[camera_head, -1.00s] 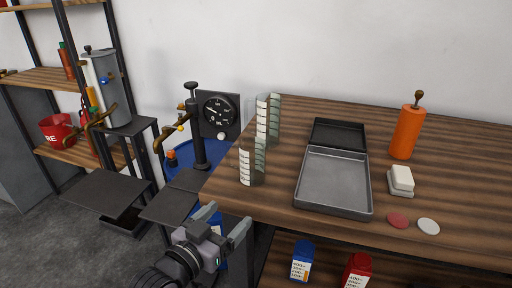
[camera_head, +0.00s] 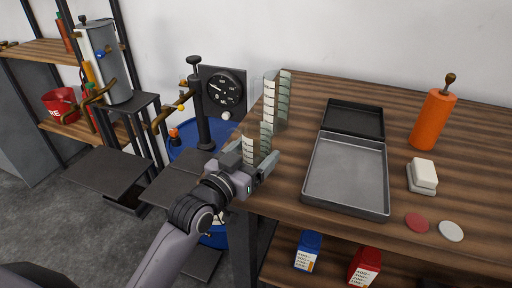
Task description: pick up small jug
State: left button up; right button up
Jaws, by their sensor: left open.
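Two clear glass vessels with white scale marks stand near the left edge of the wooden table. The smaller jug (camera_head: 250,150) is in front and the taller one (camera_head: 270,105) is behind it. My left gripper (camera_head: 253,167) is open at the table's left edge, right by the small jug. Its fingers cover the lower part of the jug. I cannot tell whether they touch it or stand around it. My right gripper is out of view.
An open metal case (camera_head: 347,172) lies to the right on the table (camera_head: 290,190). A pump with a gauge (camera_head: 222,90) stands behind left over a blue drum (camera_head: 186,142).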

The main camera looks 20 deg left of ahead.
pick_arm(q)
jog(key=shift+x, duration=0.8)
jog(key=c, duration=0.9)
jog(key=shift+o, duration=0.2)
